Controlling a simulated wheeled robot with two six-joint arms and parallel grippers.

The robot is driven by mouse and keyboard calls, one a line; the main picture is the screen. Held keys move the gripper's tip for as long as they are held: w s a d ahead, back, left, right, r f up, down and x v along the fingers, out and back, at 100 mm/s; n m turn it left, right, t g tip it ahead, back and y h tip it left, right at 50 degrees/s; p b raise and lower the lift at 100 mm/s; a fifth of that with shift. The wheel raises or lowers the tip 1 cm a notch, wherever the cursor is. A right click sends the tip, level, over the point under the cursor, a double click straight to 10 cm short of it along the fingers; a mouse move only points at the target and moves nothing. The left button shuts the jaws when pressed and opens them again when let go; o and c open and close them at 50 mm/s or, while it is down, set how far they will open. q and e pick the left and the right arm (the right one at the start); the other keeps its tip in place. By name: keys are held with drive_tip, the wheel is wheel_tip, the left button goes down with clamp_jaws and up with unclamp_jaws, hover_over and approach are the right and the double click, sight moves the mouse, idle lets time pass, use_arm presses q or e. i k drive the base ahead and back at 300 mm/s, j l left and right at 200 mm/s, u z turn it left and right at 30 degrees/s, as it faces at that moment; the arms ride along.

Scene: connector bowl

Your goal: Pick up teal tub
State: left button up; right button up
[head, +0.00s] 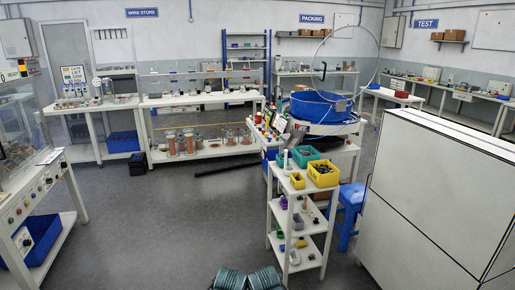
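A teal tub (306,153) sits on the top shelf of a white shelf rack, at its back, right of the picture's middle. Its contents are too small to tell. A yellow tub (323,174) with dark contents stands in front of it to the right. A smaller green container (282,161) stands to its left, near a white upright bottle-like item.
The white rack (283,203) carries small items on its lower shelves. A large blue bowl (320,106) stands behind it. A blue stool (349,203) is to its right, near a big white cabinet (440,190). Open grey floor (165,215) lies to the left.

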sight(282, 161)
drive_tip(key=i+j+z, duration=0.1)
drive_tip(key=i+z, duration=0.3)
drive_tip(key=i+j+z, duration=0.6)
drive_tip(key=i+z, duration=0.15)
drive_tip(key=i+j+z, duration=0.4)
drive_tip(key=k+j, duration=0.05)
drive_tip(key=k, duration=0.05)
